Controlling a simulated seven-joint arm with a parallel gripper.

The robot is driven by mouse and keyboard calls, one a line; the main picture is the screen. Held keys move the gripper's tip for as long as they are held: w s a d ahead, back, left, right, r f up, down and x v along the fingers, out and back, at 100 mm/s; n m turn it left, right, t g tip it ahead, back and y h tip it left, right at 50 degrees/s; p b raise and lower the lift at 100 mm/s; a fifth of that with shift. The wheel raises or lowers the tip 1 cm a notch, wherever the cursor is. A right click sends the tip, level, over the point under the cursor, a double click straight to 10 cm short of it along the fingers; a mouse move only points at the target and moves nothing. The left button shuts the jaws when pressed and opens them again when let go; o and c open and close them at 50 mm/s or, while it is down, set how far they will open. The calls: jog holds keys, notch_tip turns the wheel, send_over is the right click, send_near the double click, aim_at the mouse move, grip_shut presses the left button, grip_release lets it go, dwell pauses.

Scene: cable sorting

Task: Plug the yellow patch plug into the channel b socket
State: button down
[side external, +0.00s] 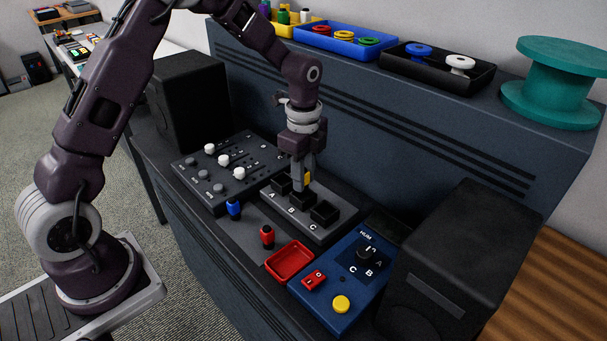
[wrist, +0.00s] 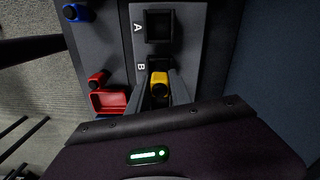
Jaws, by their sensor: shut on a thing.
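The yellow patch plug (side external: 307,178) is held between the fingers of my gripper (side external: 301,183), which points down. The plug also shows between the fingers in the wrist view (wrist: 159,84). My gripper is shut on it. The channel b socket (side external: 303,201) is a black square housing, the middle of three on a grey panel. The plug is over or at the far side of this socket; I cannot tell whether its lower end is inside. In the wrist view the fingers and plug hide most of the socket beside the letter B.
Socket A (side external: 280,184) and socket C (side external: 325,213) flank it closely. Blue (side external: 233,209) and red (side external: 267,236) plugs stand in front, near a red tray (side external: 290,272). A slider mixer (side external: 228,170) is left; a blue control box (side external: 343,280) and black speaker (side external: 460,270) are right.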

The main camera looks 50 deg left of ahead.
jog(key=shift+f, duration=0.1)
jog(key=shift+f, duration=0.2)
jog(key=shift+f, duration=0.95)
dwell(0.5)
jog(key=c, duration=0.7)
grip_release()
jog(key=shift+s, duration=0.1)
jog(key=shift+r, duration=3.55)
